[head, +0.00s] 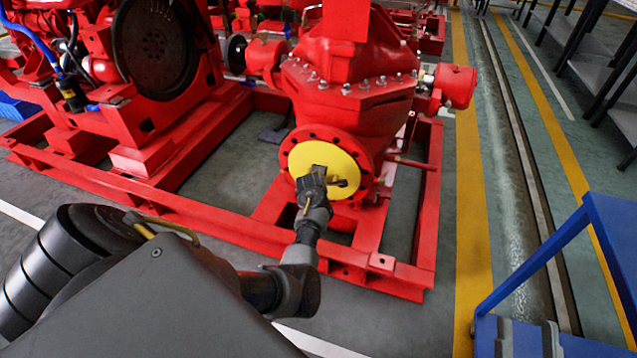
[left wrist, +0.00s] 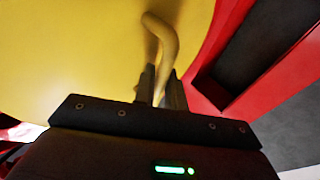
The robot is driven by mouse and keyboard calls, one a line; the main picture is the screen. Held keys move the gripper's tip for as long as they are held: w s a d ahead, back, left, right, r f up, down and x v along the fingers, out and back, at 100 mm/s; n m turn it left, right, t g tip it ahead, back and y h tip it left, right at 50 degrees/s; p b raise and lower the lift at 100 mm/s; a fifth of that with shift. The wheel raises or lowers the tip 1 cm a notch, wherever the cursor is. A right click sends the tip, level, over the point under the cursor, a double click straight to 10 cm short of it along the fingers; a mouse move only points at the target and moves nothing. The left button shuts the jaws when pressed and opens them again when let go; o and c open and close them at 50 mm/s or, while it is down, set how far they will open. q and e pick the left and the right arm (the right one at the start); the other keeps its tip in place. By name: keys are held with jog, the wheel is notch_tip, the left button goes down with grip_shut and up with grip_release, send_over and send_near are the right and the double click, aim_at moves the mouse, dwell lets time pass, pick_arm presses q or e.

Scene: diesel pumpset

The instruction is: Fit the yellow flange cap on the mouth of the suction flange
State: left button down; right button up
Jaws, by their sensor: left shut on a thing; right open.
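The yellow flange cap (head: 345,160) is a round disc in front of the mouth of the red suction flange (head: 317,132), whose bolted rim shows around it. I cannot tell whether the cap touches the flange or stands slightly off it. My left gripper (head: 318,172) reaches up to the cap's face and covers part of it. In the left wrist view, my left gripper (left wrist: 160,88) is shut on the cap's curved yellow handle (left wrist: 164,38), and the cap's face (left wrist: 75,55) fills the upper left.
The red pump casing (head: 350,95) rises above the flange. A red base frame (head: 405,272) runs around and below it. The diesel engine (head: 155,45) stands at the left. A blue stand (head: 540,262) is at the lower right. Floor beside the yellow line is clear.

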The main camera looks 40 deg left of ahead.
pick_arm(q)
jog(key=shift+w+a+r, duration=0.15)
jog(key=shift+w, duration=0.15)
jog(key=c, duration=0.9)
grip_release()
jog(key=shift+r, duration=0.1)
jog(key=shift+w+r, duration=0.1)
jog(key=shift+r, duration=0.1)
jog(key=shift+s+r+p, duration=0.3)
jog(key=shift+r+p, duration=0.15)
jog(key=shift+p, duration=0.35)
jog(key=p+v, duration=0.4)
jog(key=p, duration=0.1)
jog(key=f+p+v, duration=0.1)
jog(key=p+v, duration=0.1)
jog(key=shift+s+d+r, duration=0.15)
jog(key=shift+s+d, duration=0.2)
